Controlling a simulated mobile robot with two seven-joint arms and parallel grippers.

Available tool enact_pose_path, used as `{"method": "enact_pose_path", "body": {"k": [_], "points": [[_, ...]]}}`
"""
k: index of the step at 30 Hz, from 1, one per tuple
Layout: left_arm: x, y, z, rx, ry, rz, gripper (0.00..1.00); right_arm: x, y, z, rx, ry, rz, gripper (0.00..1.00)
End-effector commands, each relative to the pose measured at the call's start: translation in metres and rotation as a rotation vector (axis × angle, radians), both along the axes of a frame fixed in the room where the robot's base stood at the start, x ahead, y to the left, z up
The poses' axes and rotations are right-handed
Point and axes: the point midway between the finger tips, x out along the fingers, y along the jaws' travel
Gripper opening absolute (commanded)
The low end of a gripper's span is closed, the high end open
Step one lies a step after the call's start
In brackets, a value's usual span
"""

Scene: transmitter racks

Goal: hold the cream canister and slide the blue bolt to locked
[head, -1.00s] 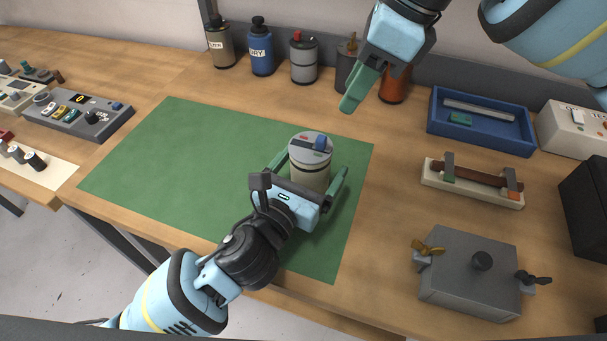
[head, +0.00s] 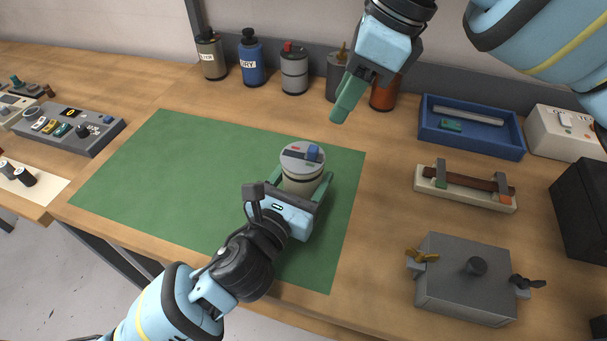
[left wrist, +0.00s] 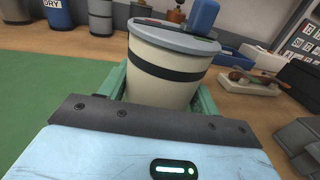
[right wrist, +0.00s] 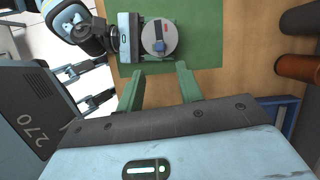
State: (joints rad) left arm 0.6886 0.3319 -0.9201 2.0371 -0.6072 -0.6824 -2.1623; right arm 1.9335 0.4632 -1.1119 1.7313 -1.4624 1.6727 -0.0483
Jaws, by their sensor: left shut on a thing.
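The blue bolt (head: 313,152) sits in a dark slot on the lid, and a red mark shows at the slot's other side. In the left wrist view the bolt (left wrist: 204,17) rises above the lid's rim. My left gripper (head: 301,190) is shut on the canister's body, one finger on each side. My right gripper (head: 343,108) is high behind the canister, apart from it. In the right wrist view its fingers (right wrist: 162,75) are apart and empty, and the bolt (right wrist: 158,46) shows beyond them.
Several canisters, including a blue one (head: 251,58), stand along the back wall. A blue tray (head: 470,144), a cream holder with a brown bar (head: 465,190) and a grey box with clamps (head: 465,285) are at the right. A control panel (head: 70,128) is at the left.

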Motion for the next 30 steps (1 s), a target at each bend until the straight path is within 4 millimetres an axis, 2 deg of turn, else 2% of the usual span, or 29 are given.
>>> {"method": "enact_pose_path", "body": {"k": [7, 15, 19, 30], "points": [[0.0, 0.0, -0.001, 0.0, 0.001, 0.0, 0.3, 0.0, 0.0, 0.0, 0.0, 0.0, 0.0, 0.35], [0.0, 0.0, -0.001, 0.0, 0.001, 0.0, 0.3, -0.004, -0.009, -0.006, 0.071, 0.006, 0.003, 0.0], [0.0, 0.0, -0.001, 0.0, 0.001, 0.001, 0.3, -0.01, -0.025, -0.011, 0.168, 0.0, 0.0, 0.0], [0.0, 0.0, -0.001, 0.001, 0.002, 0.0, 0.3, -0.031, -0.082, -0.022, 0.377, -0.087, -0.064, 0.0]]}}
